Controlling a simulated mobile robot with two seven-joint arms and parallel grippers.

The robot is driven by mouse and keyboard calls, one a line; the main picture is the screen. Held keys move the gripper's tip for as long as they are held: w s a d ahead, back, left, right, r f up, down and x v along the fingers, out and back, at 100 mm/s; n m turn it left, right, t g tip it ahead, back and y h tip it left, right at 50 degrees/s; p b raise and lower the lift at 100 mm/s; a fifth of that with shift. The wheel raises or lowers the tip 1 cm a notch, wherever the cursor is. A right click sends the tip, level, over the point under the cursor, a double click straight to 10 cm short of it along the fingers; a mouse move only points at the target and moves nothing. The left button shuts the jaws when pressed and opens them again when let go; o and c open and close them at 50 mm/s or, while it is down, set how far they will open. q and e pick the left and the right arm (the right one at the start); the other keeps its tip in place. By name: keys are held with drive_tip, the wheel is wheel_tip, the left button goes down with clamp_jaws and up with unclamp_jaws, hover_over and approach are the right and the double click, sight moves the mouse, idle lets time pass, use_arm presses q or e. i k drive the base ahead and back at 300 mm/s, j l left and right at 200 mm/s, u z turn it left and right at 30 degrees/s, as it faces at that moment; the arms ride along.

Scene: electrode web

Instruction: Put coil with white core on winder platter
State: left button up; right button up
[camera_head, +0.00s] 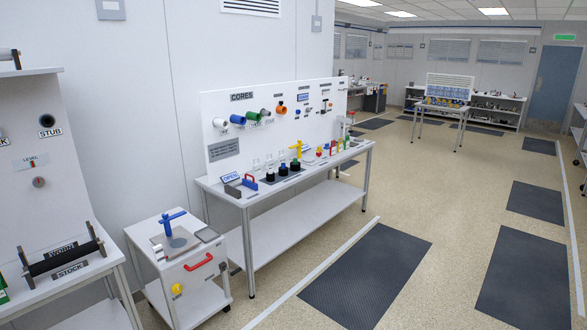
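Neither of my grippers is in view. Several coloured cores hang under a CORES sign on the upright panel of the long bench, and the leftmost is a white core (221,123). A blue core (237,119) hangs to its right. Small black coil-like pieces (283,169) stand on the bench top below; their core colours are too small to tell.
The long white bench (240,197) stands against the wall. A left station (92,277) holds a black roller (66,258) marked STOCK. Dark floor mats (368,275) lie on open floor to the right. A smaller table (441,111) stands farther back.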

sight(270, 175)
drive_tip(key=i+l+z, duration=0.25)
drive_tip(key=i, duration=0.6)
drive_tip(key=i+z, duration=0.25)
drive_tip(key=i, duration=0.55)
drive_tip(key=i+u, duration=0.15)
drive_tip(key=i, duration=0.35)
drive_tip(key=i+l+u, duration=0.15)
drive_tip(key=i, duration=0.35)
drive_tip(key=i+l+u, duration=0.2)
drive_tip(key=i, duration=0.25)
drive_tip(key=i+l+u, duration=0.15)
drive_tip(key=i+u, duration=0.25)
drive_tip(key=i+l+u, duration=0.15)
drive_tip(key=u, duration=0.3)
drive_tip(key=i+l+u, duration=0.2)
drive_tip(key=l+u, duration=0.2)
drive_tip(key=i+l+u, duration=0.15)
drive_tip(key=l+u, duration=0.3)
drive_tip(key=i+l+u, duration=0.1)
drive_tip(key=l+u, duration=0.8)
drive_tip(key=l, duration=0.3)
